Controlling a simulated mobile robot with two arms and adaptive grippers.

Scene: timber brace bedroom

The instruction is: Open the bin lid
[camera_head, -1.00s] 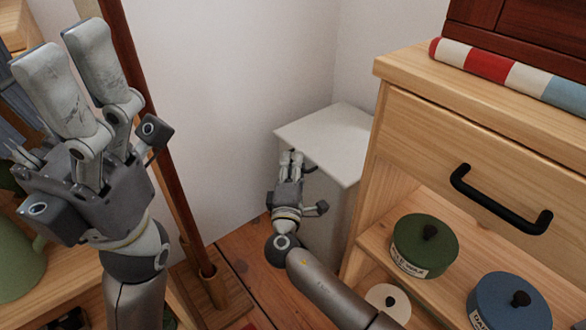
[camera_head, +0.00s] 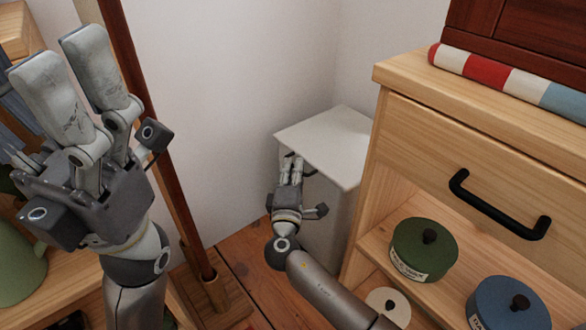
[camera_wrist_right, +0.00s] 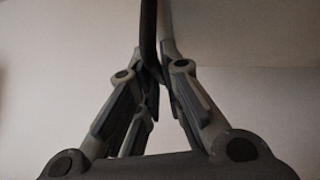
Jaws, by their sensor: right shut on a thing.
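The bin (camera_head: 325,225) is a pale grey-white box in the corner, beside the wooden cabinet. Its flat white lid (camera_head: 330,140) lies on top and looks closed. A dark handle (camera_wrist_right: 148,40) shows at the lid's near left edge in the head view. My right gripper (camera_head: 292,162) is at that edge, its fingers shut on the handle and partly hiding it. In the right wrist view the fingers (camera_wrist_right: 157,85) close around the dark bar. My left gripper (camera_head: 75,60) is raised at the left, its two fingers apart and empty.
The wooden cabinet (camera_head: 390,110) stands close on the bin's right, with a black drawer handle (camera_head: 495,208). Its shelf holds a green canister (camera_head: 423,250) and a blue one (camera_head: 508,305). A dark wooden post (camera_head: 150,130) stands between my arms. Bare wall lies behind the bin.

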